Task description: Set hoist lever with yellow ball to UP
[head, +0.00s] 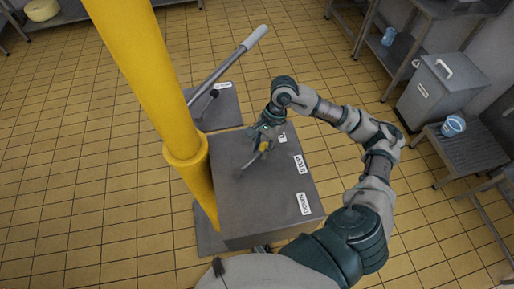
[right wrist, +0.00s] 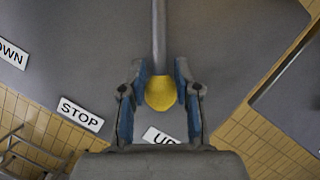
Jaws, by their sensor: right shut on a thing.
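The hoist lever has a yellow ball (right wrist: 161,93) on its end and a thin grey shaft (right wrist: 159,38). My right gripper (right wrist: 160,88) is shut on the ball, with one blue-padded finger on each side. In the head view my right gripper (head: 262,142) is over the top of the grey control box (head: 252,190), at its far right part, and mostly covers the ball. The ball is beside the UP label (right wrist: 158,135), which is partly hidden by the gripper. The STOP label (right wrist: 80,114) and DOWN label (right wrist: 12,54) lie farther left in the wrist view. My left gripper is not in view.
A thick yellow post (head: 160,85) stands left of the box. Behind the box, a longer lever with a pale grip (head: 256,37) rises from a grey base plate (head: 222,108). A grey bin (head: 440,92) and a bench stand at right. The tiled floor is open at left.

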